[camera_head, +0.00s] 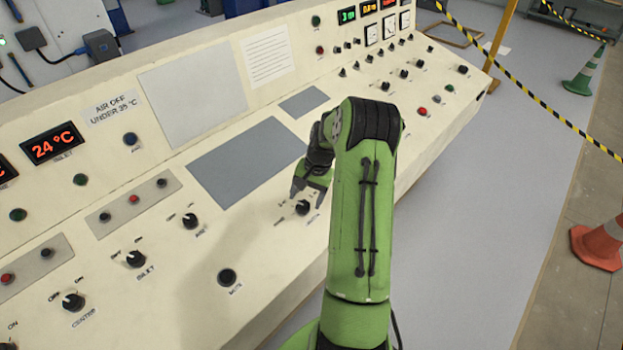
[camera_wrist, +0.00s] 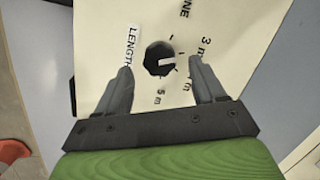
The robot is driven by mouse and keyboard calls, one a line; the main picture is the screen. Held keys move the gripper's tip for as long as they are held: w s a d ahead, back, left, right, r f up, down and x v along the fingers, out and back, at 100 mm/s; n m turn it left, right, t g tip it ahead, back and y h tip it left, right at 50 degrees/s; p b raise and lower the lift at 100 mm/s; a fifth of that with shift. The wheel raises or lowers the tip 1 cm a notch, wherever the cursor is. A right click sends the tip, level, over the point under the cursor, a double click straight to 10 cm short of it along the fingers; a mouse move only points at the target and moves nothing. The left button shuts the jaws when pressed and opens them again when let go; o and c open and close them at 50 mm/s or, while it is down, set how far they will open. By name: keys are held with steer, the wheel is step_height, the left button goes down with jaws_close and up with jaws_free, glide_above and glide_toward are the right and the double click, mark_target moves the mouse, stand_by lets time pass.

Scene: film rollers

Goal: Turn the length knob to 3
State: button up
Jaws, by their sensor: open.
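The length knob (camera_wrist: 159,58) is a black round knob on the cream panel, with the word LENGTH printed on its left in the wrist view. Its white pointer mark faces right in that view. Printed marks around it include "3 m" (camera_wrist: 206,46) at upper right and "5 m" (camera_wrist: 161,97) below. My gripper (camera_wrist: 161,65) is open, with one finger to each side of the knob and gaps between. Whether the fingertips are level with the knob is unclear. In the head view my gripper (camera_head: 311,187) is just above the knob (camera_head: 303,208).
The sloped console (camera_head: 240,230) carries several other knobs, including the inlet knob (camera_head: 136,259) and a black button (camera_head: 228,277). A grey flat plate (camera_head: 240,160) lies left of my gripper. Floor is open beyond the right edge, with cones (camera_head: 600,242) farther off.

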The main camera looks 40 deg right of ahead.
steer(key=p+v, duration=0.1)
steer(key=v, duration=1.2)
steer(key=shift+r+p, duration=0.3)
steer(key=shift+r, duration=0.05)
